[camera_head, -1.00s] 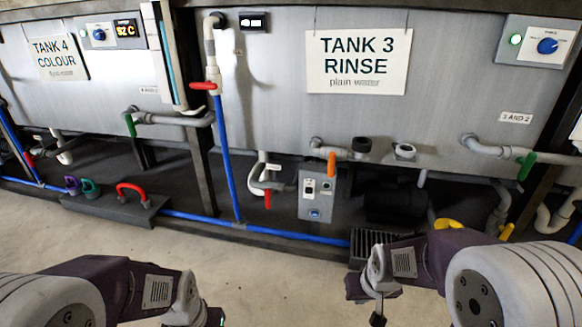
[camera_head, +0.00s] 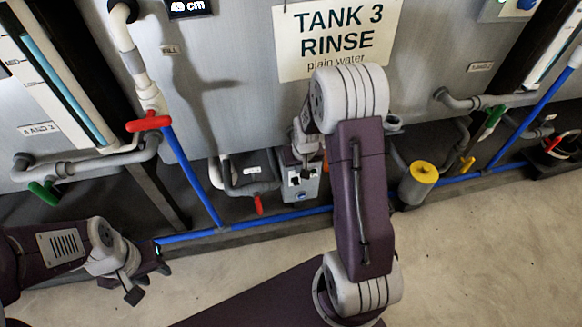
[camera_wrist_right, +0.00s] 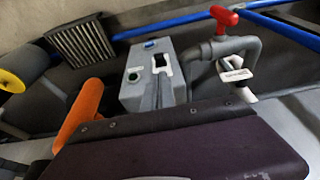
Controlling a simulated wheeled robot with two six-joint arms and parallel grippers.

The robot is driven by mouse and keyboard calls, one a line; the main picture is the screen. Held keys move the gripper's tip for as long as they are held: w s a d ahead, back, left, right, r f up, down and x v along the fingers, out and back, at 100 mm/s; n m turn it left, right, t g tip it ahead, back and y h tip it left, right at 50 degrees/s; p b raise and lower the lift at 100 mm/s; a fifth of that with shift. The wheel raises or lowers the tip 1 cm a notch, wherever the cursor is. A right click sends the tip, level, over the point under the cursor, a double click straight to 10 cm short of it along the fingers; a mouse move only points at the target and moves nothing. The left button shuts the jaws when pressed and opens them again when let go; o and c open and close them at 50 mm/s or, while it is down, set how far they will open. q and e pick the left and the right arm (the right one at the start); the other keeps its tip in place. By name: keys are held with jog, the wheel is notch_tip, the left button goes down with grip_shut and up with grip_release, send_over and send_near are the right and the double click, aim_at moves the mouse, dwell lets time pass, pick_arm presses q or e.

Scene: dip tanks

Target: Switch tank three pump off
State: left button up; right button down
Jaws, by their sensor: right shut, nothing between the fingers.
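The grey pump control box (camera_head: 301,190) stands low under the tank marked TANK 3 RINSE (camera_head: 240,100). In the right wrist view the box (camera_wrist_right: 135,92) shows upside down, with a dark and white switch (camera_wrist_right: 161,63) and a blue button (camera_wrist_right: 150,44). The switch's position is too small to tell. My right gripper (camera_head: 306,166) is shut and empty, just in front of the box's upper part; contact cannot be told. My left gripper (camera_head: 150,280) hangs over the floor at lower left, far from the box; its jaws are unclear.
A red-handled valve (camera_wrist_right: 222,18) on a grey pipe is beside the box. An orange handle (camera_wrist_right: 80,110) is on its other side. A yellow-topped cylinder (camera_head: 424,173) stands to the right. A blue pipe (camera_head: 285,216) runs along the floor edge. The concrete floor (camera_head: 480,260) is clear.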

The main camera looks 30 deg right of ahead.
aim_at(296, 182)
dwell(0.3)
jog(key=b+x, duration=0.6)
jog(key=x, duration=0.4)
jog(key=shift+b, duration=0.35)
jog(key=shift+s+p, duration=0.15)
jog(key=shift+p, duration=0.2)
